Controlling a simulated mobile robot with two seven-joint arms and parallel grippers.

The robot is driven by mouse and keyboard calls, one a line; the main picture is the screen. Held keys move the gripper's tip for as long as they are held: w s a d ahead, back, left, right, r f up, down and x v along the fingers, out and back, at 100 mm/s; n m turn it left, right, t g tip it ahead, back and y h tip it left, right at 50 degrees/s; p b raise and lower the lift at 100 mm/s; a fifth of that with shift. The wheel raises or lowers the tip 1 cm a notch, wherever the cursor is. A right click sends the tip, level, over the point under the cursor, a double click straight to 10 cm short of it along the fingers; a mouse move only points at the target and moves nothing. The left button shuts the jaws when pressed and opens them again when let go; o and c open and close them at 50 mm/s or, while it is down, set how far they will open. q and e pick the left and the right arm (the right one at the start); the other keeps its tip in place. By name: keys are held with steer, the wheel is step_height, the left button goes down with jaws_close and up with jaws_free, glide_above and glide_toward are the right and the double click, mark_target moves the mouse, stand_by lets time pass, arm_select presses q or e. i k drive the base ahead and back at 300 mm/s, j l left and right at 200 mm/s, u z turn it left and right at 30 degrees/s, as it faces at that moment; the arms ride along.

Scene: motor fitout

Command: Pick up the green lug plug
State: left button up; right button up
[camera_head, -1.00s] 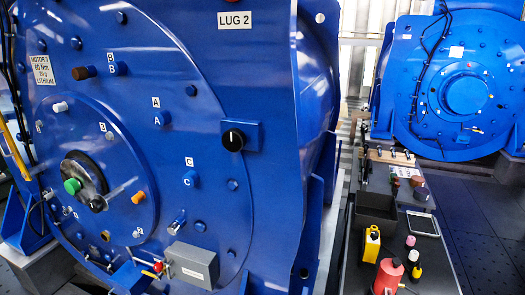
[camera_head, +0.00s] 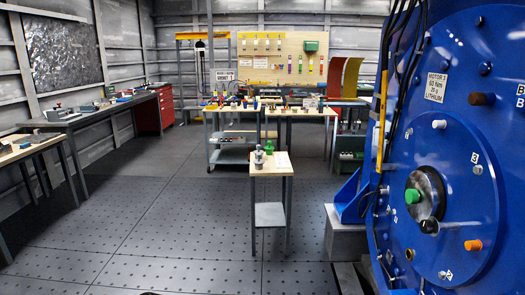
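A green round plug (camera_head: 412,196) sits on the dark hub of the blue motor (camera_head: 465,130) at the right. A second green object (camera_head: 269,147) stands on a small wooden-topped stand (camera_head: 272,168) in the middle of the room, beside a grey metal piece (camera_head: 259,160). It is too small to tell which of the two green objects is the lug plug. Neither of my grippers shows in this view.
A workbench with tools (camera_head: 95,115) runs along the left wall. A tool board (camera_head: 285,55) and tables with parts stand at the back. Open dark floor (camera_head: 180,220) lies in front of and left of the small stand.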

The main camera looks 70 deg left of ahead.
mark_target(269, 150)
steer(key=u, duration=2.15)
steer(key=i+j+u, duration=0.2)
steer(key=i, duration=0.5)
steer(key=i+u, duration=0.25)
steer(key=i, duration=0.4)
steer(key=i+u, duration=0.2)
steer(key=i, duration=0.5)
steer(key=i+l+u, duration=0.2)
steer(key=i, duration=0.5)
steer(key=i+j+u, duration=0.1)
steer(key=i, duration=1.2)
steer(key=i+z, duration=0.25)
steer(key=z, duration=0.15)
steer(key=i+j+z, duration=0.2)
steer(key=z, duration=0.15)
steer(key=i+j+z, duration=0.2)
steer(key=z, duration=0.2)
steer(key=i+j+z, duration=0.1)
steer(key=z, duration=0.3)
steer(key=i+j+z, duration=0.2)
steer(key=z, duration=0.2)
steer(key=i+j+z, duration=0.15)
steer(key=z, duration=0.25)
